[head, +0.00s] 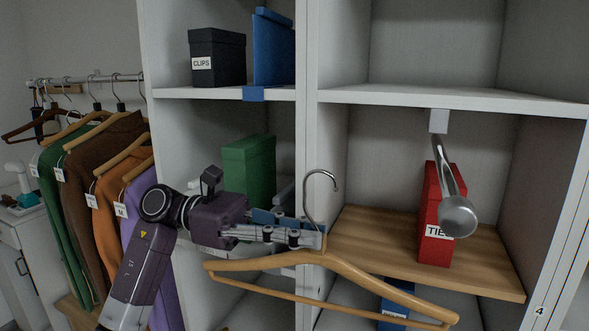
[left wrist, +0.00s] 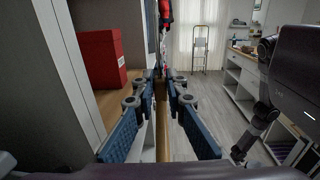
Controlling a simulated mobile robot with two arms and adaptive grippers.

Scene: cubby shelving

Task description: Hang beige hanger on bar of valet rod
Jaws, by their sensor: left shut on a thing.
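The beige wooden hanger (head: 375,282) hangs level in front of the shelving, its metal hook (head: 309,193) pointing up. My left gripper (head: 318,238) is shut on the hanger's neck just below the hook. The left wrist view shows the hanger (left wrist: 162,118) edge-on between the two blue-padded fingers (left wrist: 162,90). The valet rod (head: 447,172) is a metal bar with a round end knob, fixed to a white bracket under the right shelf. It juts toward me, to the right of the hook and apart from it. My right gripper does not show.
A red TIES box (head: 436,240) stands on the wooden shelf (head: 375,225) behind the rod. A green box (head: 250,165) is in the left cubby behind my gripper. A white upright divider (head: 308,120) separates the cubbies. Clothes (head: 110,160) hang on a rail at left.

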